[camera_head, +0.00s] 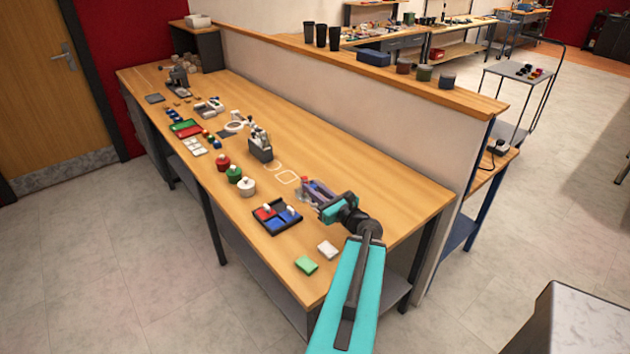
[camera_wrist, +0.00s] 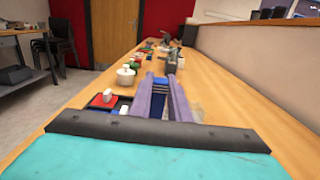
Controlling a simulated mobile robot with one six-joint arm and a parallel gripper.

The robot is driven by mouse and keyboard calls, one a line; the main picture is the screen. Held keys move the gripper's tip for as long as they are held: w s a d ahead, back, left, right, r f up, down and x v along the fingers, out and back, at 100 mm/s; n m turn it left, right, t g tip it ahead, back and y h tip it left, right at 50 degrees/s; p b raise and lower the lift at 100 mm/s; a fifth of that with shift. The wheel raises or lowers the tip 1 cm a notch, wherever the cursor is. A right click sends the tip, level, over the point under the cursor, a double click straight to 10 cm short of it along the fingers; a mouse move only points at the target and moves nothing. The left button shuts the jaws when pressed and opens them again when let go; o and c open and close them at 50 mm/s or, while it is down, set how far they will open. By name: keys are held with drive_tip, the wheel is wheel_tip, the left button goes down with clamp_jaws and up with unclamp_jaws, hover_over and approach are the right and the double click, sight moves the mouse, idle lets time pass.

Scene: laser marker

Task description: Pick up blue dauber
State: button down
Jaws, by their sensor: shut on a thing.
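The black tray (camera_head: 277,227) has red and blue compartments and lies to the left of my gripper in the head view. A red dauber with a white handle (camera_head: 265,209) is in its red part. A white-handled piece (camera_head: 290,210) shows over the blue part; I take it for the blue dauber. My gripper (camera_head: 308,187) is over the table, right of the tray, its purple-grey fingers close together. In the wrist view, the fingers (camera_wrist: 167,80) point along the table and hide part of the tray (camera_wrist: 96,108).
Red, green and white lidded pots (camera_head: 235,174) stand beyond the tray. A grey device (camera_head: 260,148) stands behind them. A green block (camera_head: 306,265) and a white block (camera_head: 327,249) lie near the front. The partition (camera_head: 385,130) bounds the right side.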

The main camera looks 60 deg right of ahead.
drive_tip(key=shift+s+a+r+p, duration=0.25)
drive_tip(key=shift+a+p, duration=0.2)
drive_tip(key=shift+p, duration=1.9)
drive_tip(key=shift+s+a+f+p, duration=0.15)
drive_tip(key=shift+a+f+p, duration=0.05)
drive_tip(key=shift+p, duration=0.5)
drive_tip(key=w+a+n+y+b, duration=0.65)
drive_tip(key=w+a+y, duration=0.45)
drive_tip(key=w+a, duration=1.05)
drive_tip(key=w+a+f+n+g+y+b, duration=0.1)
drive_tip(key=w+a+n+g+y+b, duration=0.1)
drive_tip(key=a, duration=1.4)
drive_tip(key=w+a+n+g+y+b, duration=0.2)
drive_tip(key=a+n+g+y+b, duration=0.2)
drive_tip(key=a, duration=1.3)
drive_tip(key=n+y, duration=0.2)
drive_tip(key=y, duration=0.1)
drive_tip(key=shift+w+a+f+g, duration=0.15)
drive_tip(key=shift+w+f+g, duration=0.05)
drive_tip(key=shift+f+g, duration=0.2)
